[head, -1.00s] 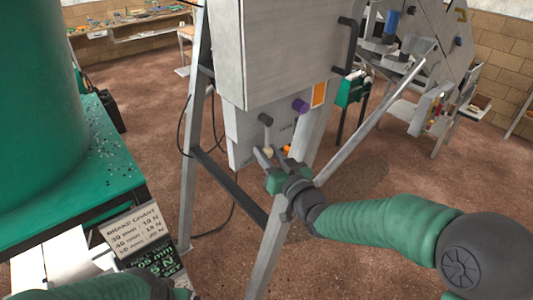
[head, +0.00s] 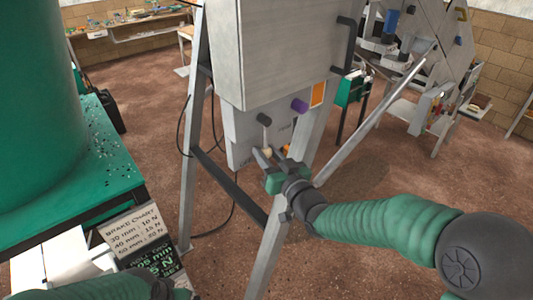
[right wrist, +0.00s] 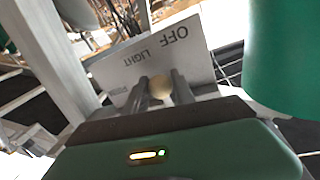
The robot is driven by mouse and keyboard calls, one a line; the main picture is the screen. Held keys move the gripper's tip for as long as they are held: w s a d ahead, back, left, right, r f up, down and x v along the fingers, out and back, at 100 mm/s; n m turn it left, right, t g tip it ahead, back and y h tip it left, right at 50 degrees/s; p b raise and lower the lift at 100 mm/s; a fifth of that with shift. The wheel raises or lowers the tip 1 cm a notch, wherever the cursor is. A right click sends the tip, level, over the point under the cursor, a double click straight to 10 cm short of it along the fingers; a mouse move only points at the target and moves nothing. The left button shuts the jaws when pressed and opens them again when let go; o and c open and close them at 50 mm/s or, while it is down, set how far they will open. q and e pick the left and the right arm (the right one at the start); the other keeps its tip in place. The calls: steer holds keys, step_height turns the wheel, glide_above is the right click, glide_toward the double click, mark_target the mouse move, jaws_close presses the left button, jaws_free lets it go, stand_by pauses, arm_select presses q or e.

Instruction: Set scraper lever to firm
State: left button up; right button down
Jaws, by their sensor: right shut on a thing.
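The scraper lever's cream ball knob (head: 267,153) is at the lower part of a grey panel (head: 238,138) under a large metal cabinet. In the right wrist view the cream knob (right wrist: 160,88) sits between the two dark fingers of my right gripper (right wrist: 162,90), which is shut on it. The panel (right wrist: 118,68) there reads OFF and LIGHT. A third label beside the left finger is partly hidden, so I cannot read it. My right gripper (head: 266,157) also shows in the head view. Only part of my left arm shows at the bottom left; its gripper is out of frame.
A dark-tipped lever (head: 264,119), a purple knob (head: 299,105) and an orange plate (head: 318,94) are close above the gripper. Metal stand legs (head: 272,245) flank the panel. A brake chart (head: 133,227) stands lower left, beside a green drum (head: 35,100). Open floor lies right.

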steer(key=shift+a, duration=0.1)
steer(key=shift+s+a+r+m+g+p, duration=0.2)
steer(key=shift+s+a+m, duration=0.25)
steer(key=shift+m, duration=0.3)
steer(key=shift+s+a+r+m+g+p, duration=0.15)
steer(key=shift+s+a+m, duration=0.15)
steer(key=shift+a+m, duration=0.35)
steer(key=shift+s+a+r+m+g+p, duration=0.1)
steer(key=shift+s+a+r+m+p, duration=0.2)
steer(key=shift+m, duration=0.35)
steer(key=shift+s+a+r+m+g+p, duration=0.15)
steer(key=shift+s+a+m+p, duration=0.15)
steer(key=shift+a+m+p, duration=0.25)
steer(key=shift+s+a+r+m+g+p, duration=0.1)
steer(key=shift+s+a+r+m+p, duration=0.15)
steer(key=shift+m, duration=0.45)
steer(key=c, duration=1.1)
jaws_free()
steer(key=shift+f, duration=0.1)
steer(key=shift+o, duration=0.2)
steer(key=shift+w, duration=0.15)
